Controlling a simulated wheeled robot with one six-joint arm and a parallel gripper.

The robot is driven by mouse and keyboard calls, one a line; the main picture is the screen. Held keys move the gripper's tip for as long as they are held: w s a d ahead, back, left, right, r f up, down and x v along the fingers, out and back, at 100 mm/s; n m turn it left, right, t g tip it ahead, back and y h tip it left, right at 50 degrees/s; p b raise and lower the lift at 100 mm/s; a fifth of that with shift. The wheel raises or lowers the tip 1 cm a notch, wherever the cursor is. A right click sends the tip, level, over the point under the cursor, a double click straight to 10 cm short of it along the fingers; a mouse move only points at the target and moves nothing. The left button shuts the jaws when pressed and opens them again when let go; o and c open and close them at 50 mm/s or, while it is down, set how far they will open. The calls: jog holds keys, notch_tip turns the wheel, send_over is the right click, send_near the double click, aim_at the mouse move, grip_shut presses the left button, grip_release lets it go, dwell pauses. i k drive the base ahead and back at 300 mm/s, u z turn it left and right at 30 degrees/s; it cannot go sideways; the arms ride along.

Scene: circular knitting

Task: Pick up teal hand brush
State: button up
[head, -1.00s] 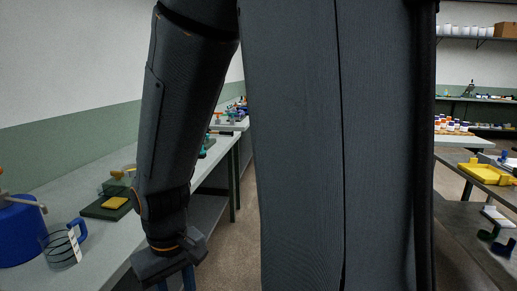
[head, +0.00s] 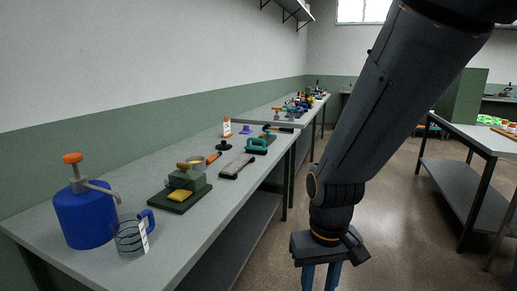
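A teal-handled tool (head: 257,146), which looks like the teal hand brush, lies toward the far half of the long grey bench (head: 88,268). It is small in the head view and its bristles cannot be made out. My gripper (head: 320,279) points down at the bottom edge, right of the bench and over the floor, well apart from the tool. Its two fingers show a gap between them, and their tips are cut off by the frame. Nothing is seen between the visible parts of the fingers.
A blue pump container (head: 86,217), a glass measuring jug (head: 130,238), a green box (head: 187,179) with a yellow sponge (head: 180,196), and a grey flat tool (head: 237,166) stand on the bench. Open floor (head: 405,235) lies to the right, before another table (head: 480,138).

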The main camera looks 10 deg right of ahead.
aim_at(263, 150)
jog(key=z, duration=0.35)
jog(key=i, duration=1.1)
jog(key=u, duration=0.35)
jog(key=i, duration=1.2)
jog(key=u, duration=0.2)
